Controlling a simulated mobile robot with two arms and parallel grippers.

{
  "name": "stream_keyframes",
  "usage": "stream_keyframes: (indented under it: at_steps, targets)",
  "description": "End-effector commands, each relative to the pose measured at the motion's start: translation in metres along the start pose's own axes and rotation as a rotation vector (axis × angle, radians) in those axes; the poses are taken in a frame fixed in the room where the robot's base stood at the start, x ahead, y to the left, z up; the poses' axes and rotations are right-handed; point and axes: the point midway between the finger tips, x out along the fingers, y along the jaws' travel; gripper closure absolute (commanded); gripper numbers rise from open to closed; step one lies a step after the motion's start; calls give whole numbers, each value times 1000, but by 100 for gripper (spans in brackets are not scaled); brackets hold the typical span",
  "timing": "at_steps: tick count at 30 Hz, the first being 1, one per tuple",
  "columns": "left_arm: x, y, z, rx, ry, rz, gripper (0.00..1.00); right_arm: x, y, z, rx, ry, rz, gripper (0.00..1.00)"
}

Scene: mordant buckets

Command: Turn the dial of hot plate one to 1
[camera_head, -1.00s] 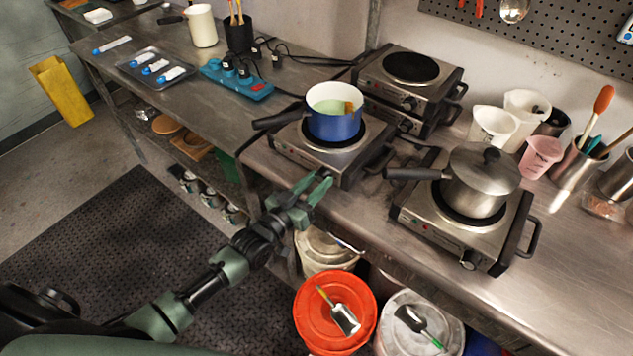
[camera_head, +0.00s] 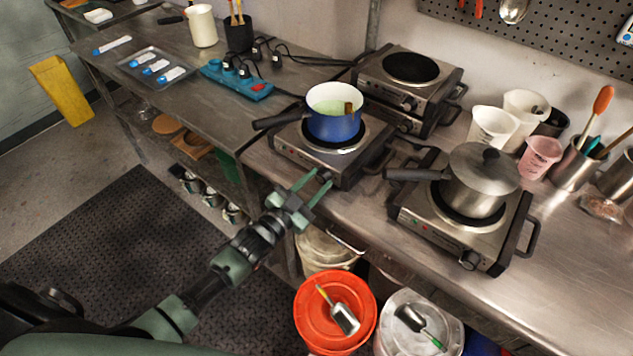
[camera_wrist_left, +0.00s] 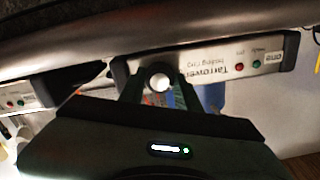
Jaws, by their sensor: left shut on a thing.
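Hot plate one (camera_head: 290,152) stands at the bench's front edge with a blue pot (camera_head: 334,127) on it. In the left wrist view its front panel (camera_wrist_left: 215,57) appears upside down, with a label, a red and a green light. The dial's pointer and marks cannot be read. My right gripper is not in view.
Another hot plate (camera_head: 453,234) with a lidded steel pot (camera_head: 476,186) stands to the right. Stacked hot plates (camera_head: 408,80) stand behind. Below the bench edge are an orange-lidded bucket (camera_head: 318,313) and a white-lidded bucket (camera_head: 392,338), with scoops on them.

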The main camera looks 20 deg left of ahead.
Motion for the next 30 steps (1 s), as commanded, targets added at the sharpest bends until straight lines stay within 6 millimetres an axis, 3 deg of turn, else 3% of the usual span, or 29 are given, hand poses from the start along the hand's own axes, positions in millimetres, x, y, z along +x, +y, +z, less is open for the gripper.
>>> stream_keyframes:
  at_steps: [21,22,24,30]
  targets:
    - [0,0,1,90,-2,1,100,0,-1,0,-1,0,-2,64]
    - [0,0,1,90,-2,1,62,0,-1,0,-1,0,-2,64]
    - [0,0,1,89,-2,1,45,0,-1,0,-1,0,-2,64]
    - [0,0,0,89,-1,0,45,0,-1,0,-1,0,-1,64]
